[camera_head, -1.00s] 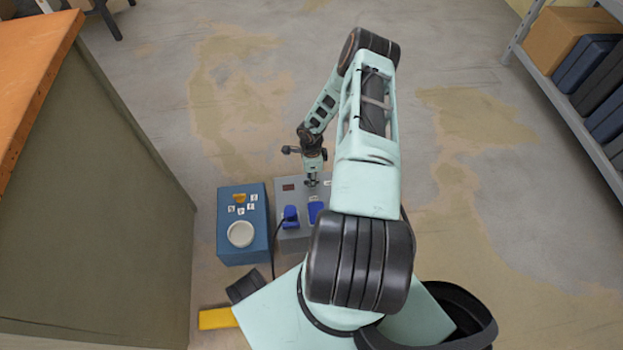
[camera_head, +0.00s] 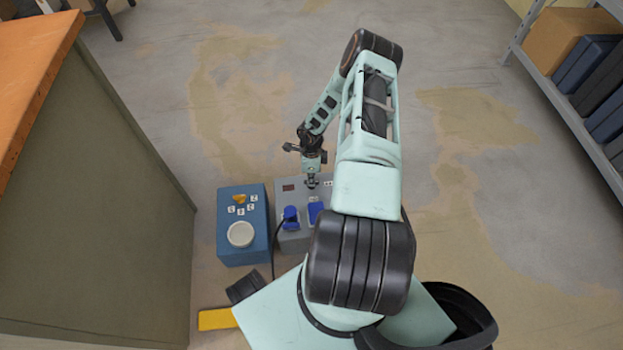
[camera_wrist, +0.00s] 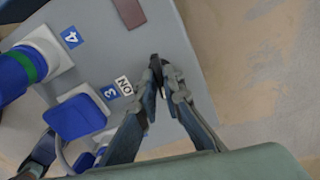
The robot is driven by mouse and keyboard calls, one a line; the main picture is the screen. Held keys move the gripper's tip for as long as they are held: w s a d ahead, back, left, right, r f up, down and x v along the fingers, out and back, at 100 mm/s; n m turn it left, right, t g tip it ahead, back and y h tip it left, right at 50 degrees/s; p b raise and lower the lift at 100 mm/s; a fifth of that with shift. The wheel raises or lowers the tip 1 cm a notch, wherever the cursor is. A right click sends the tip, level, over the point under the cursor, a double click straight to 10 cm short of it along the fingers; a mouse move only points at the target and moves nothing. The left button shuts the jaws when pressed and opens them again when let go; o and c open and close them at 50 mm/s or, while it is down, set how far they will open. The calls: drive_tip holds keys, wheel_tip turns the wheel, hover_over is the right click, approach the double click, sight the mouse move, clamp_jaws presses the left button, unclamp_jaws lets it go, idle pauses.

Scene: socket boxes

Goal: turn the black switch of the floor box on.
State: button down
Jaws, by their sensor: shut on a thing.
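The floor box is a grey box (camera_head: 292,243) on the floor, with blue socket parts on its top. In the wrist view its grey top (camera_wrist: 85,15) carries a blue flap (camera_wrist: 75,117), number tags 4 and 3, and a white ON tag (camera_wrist: 124,86). The black switch (camera_wrist: 156,62) is a small dark piece beside the ON tag, between my fingertips and partly hidden by them. My gripper (camera_wrist: 160,78) is shut on it. In the head view my gripper (camera_head: 312,184) reaches down to the box's far part; the switch is too small to make out there.
A blue box (camera_head: 228,205) with a yellow knob and a round white cap stands just left of the grey box. A cabinet (camera_head: 110,200) with an orange top is farther left. A shelf (camera_head: 570,105) stands at the right.

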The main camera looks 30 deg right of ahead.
drive_tip(key=m, duration=0.4)
drive_tip(key=shift+m, duration=0.3)
drive_tip(key=m, duration=0.3)
drive_tip(key=shift+m, duration=0.3)
drive_tip(key=m, duration=0.4)
drive_tip(key=shift+p, duration=0.35)
drive_tip(key=shift+m, duration=1.8)
drive_tip(key=c, duration=2.1)
unclamp_jaws()
drive_tip(key=shift+r, duration=0.1)
